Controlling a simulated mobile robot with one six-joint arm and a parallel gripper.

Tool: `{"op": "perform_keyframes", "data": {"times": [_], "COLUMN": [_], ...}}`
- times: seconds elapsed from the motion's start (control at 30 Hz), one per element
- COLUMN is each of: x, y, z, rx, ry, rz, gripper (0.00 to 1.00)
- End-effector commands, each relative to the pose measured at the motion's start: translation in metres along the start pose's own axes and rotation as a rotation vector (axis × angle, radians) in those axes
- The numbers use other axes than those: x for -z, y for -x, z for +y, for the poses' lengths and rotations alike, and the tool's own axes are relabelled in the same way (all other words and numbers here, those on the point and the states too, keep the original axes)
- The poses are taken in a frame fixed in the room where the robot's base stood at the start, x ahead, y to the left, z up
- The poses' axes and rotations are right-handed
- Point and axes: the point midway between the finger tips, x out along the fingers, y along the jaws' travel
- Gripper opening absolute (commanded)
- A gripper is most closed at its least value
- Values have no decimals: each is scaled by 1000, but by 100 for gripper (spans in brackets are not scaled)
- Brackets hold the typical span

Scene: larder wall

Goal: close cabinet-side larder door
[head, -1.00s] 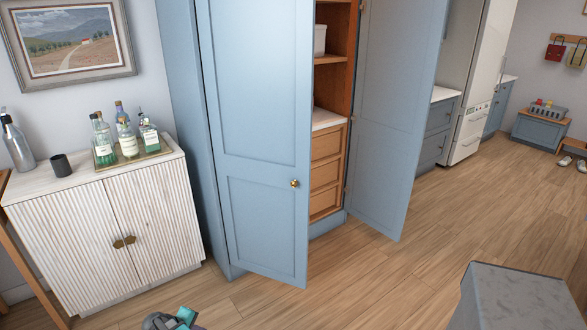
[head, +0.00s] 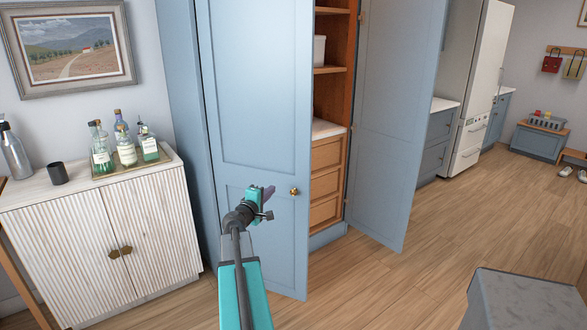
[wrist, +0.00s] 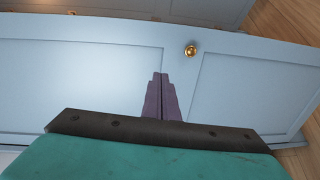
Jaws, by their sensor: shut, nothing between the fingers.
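The larder has two blue doors, both standing ajar. The cabinet-side door (head: 262,130) is the left one, beside the white cabinet, and has a brass knob (head: 294,191) near its free edge. The right door (head: 390,120) stands wide open. My gripper (head: 269,191) is in front of the left door's face, a little left of the knob. In the wrist view its purple fingers (wrist: 160,82) are together and empty, pointing at the door, with the knob (wrist: 191,50) just beyond and to the right. Whether the fingertips touch the door I cannot tell.
A white fluted cabinet (head: 95,240) with bottles (head: 122,145) on a tray stands left of the larder. Wooden drawers (head: 326,183) and shelves show between the doors. A grey block (head: 525,300) stands at the lower right. Wood floor (head: 410,280) is clear between.

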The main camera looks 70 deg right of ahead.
Motion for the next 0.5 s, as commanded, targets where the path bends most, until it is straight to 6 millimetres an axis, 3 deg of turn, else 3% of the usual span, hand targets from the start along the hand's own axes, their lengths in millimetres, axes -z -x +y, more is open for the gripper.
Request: {"op": "perform_keyframes", "data": {"times": [0.1,0.2,0.5], "x": [-18,-26,-28], "y": [-16,-21,-22], "z": [32,45,50], "rx": [-59,-83,-91], "ry": [27,42,48], "rz": [-10,-14,-14], "gripper": [0,0,0]}}
